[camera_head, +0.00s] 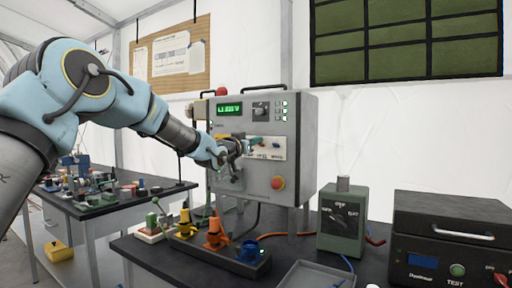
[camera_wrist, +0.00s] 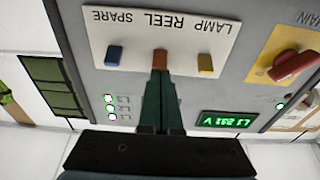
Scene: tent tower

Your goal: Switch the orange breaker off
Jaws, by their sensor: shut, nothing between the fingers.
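The orange breaker (camera_wrist: 160,59) is the middle lever on a white plate (camera_wrist: 125,27) on the grey cabinet, at the REEL label in the wrist view. A blue lever (camera_wrist: 114,56) is at SPARE and a yellow lever (camera_wrist: 205,65) at LAMP. My gripper (camera_wrist: 161,74) is shut and empty, its dark green fingertips right at the orange lever. I cannot tell whether they touch it. In the head view my gripper (camera_head: 256,143) is at the front of the cabinet (camera_head: 300,115), hiding part of the plate.
A red MAIN knob (camera_wrist: 293,66) sits beside the plate. Colored connectors (camera_head: 214,235), a green box (camera_head: 341,220) and a black case (camera_head: 450,235) stand on the bench in front and to the right.

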